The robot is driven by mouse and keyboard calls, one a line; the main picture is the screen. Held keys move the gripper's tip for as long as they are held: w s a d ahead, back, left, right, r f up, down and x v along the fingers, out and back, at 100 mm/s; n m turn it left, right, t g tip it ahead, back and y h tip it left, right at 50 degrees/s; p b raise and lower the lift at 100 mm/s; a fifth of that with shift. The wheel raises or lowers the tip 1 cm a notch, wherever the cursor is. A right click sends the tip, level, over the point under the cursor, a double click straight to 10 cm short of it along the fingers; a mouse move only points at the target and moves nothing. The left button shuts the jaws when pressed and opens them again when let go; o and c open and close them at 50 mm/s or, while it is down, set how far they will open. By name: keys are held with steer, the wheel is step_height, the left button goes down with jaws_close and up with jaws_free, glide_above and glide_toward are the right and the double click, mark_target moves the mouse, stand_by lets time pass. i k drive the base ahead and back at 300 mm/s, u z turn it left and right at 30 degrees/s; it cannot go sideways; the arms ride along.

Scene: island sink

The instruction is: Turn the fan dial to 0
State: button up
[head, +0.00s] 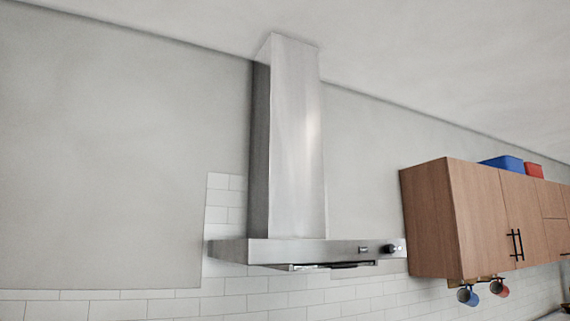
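The range hood (290,150) is stainless steel, with a tall chimney and a flat canopy, mounted on the wall in the middle of the head view. The fan dial (389,249) is a small dark round knob near the right end of the canopy's front panel (310,251). A small dark rectangular control or display (363,250) sits just left of the dial. The dial's setting is too small to read. My gripper is not in view.
A wooden wall cabinet (425,220) with black handles is right of the hood. A blue box (502,163) and a red box (534,170) stand on it. A blue mug (468,297) and a red mug (500,289) hang below. The wall left of the hood is bare.

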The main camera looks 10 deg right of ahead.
mark_target(390, 248)
steer(key=u, duration=0.05)
steer(key=k, duration=1)
steer(key=z, duration=1)
steer(key=i, duration=1.5)
steer(key=u, duration=0.4)
